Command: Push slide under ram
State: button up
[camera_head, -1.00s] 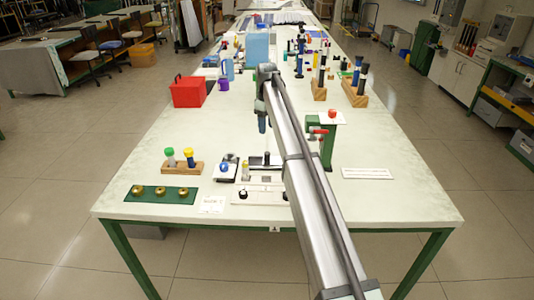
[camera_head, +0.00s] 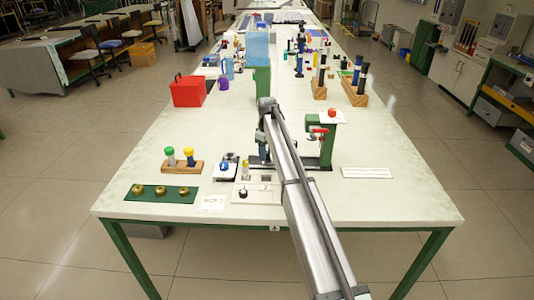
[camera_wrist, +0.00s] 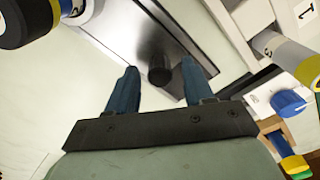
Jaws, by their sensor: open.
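The slide is a dark metallic plate (camera_wrist: 135,30) with an upright dark knob (camera_wrist: 160,76), seen in the wrist view. My gripper (camera_wrist: 159,68) is open, its two blue fingers on either side of the knob with gaps visible; contact cannot be made out. In the head view my gripper (camera_head: 262,152) is low over the table, left of a green press (camera_head: 327,148) with a red lever (camera_head: 317,130). My arm and gripper hide most of the slide there. The ram itself is not clearly visible.
A white fixture plate (camera_head: 260,193) with a black knob lies in front. A blue-dial box (camera_head: 224,170), a wooden block (camera_head: 183,167) with green- and yellow-capped rods and a green plate (camera_head: 178,195) with brass pieces stand left. A white strip (camera_head: 366,172) lies right; the table's right front is clear.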

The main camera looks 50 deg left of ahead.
jog(key=shift+f, duration=0.4)
grip_shut()
dwell(0.4)
